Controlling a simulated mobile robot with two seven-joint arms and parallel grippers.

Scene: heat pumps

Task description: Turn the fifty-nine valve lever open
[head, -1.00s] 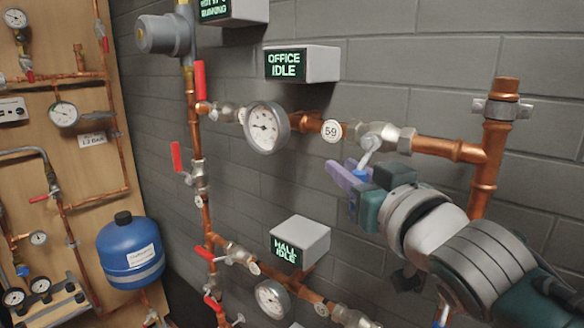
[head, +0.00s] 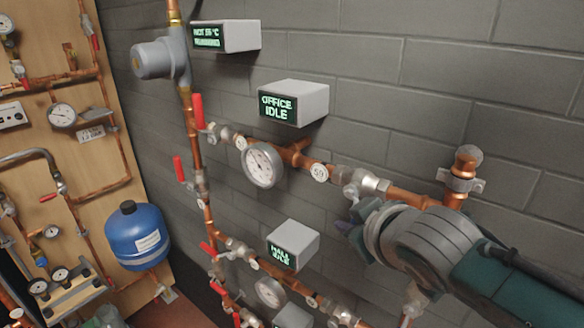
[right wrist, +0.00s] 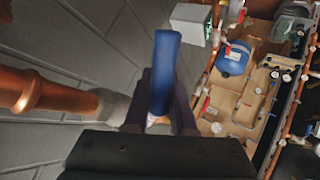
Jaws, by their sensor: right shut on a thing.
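The round 59 tag (head: 319,172) hangs on the upper copper pipe, and the silver fifty-nine valve (head: 368,182) sits just right of it. In the head view my right gripper (head: 362,212) is at this valve, just below its body, and its wrist hides most of the lever. In the right wrist view the valve's blue lever (right wrist: 164,75) stands between the two dark fingers of my right gripper (right wrist: 160,105), which is shut on it. The lever's free end sticks out past the fingers. My left gripper is not in view.
A pressure gauge (head: 263,165) and the OFFICE IDLE box (head: 293,103) are left of the valve. A thick copper pipe (head: 460,180) stands at right. The HALL IDLE box (head: 293,245) is below. Red levers (head: 198,111) and a blue tank (head: 133,236) are farther left.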

